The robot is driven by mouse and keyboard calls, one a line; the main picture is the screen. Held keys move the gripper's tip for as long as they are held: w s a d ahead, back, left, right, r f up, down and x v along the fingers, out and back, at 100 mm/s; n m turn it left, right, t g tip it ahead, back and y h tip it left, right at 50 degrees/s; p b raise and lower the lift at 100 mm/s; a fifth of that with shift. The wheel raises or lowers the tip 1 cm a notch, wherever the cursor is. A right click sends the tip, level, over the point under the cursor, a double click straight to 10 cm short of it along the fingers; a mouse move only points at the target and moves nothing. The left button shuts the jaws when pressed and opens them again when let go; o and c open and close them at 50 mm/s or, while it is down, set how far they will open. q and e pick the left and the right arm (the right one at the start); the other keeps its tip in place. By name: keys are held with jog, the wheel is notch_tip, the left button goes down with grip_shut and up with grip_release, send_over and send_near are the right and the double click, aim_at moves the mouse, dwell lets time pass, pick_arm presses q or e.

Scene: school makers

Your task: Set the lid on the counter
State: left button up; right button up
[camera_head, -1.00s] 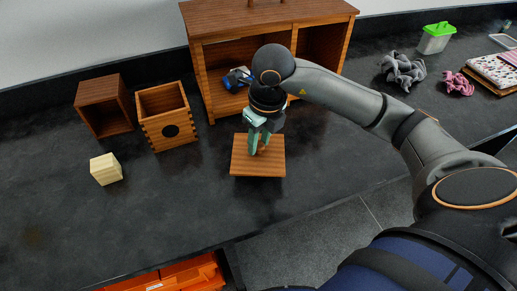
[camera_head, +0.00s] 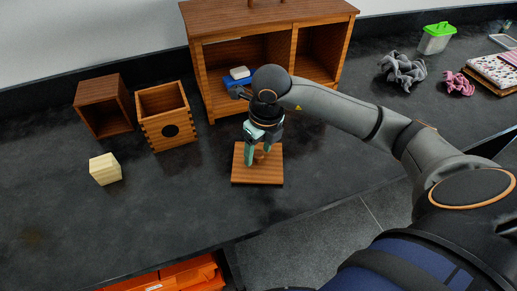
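The lid (camera_head: 246,174) is a square striped wooden plate with a small round knob in its middle. It appears to lie flat on the dark counter (camera_head: 200,205), in front of the wooden cabinet. My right gripper (camera_head: 258,158) points down over the lid, with its green fingers spread on either side of the knob. The fingers look open and apart from the knob, though a narrow contact is hard to rule out. My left gripper is not in view.
An open-topped wooden box (camera_head: 166,103) with a round dark hole and another open wooden box (camera_head: 101,107) stand left. A pale block (camera_head: 105,169) lies before them. The cabinet (camera_head: 212,58) holds a blue item with a white piece on it. The counter's middle left is clear.

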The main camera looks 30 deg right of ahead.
aim_at(264, 166)
jog(key=shift+r, duration=0.1)
notch_tip(264, 166, up, 12)
jog(key=s+p, duration=0.1)
jog(key=shift+s+d, duration=0.15)
jog(key=shift+s, duration=0.25)
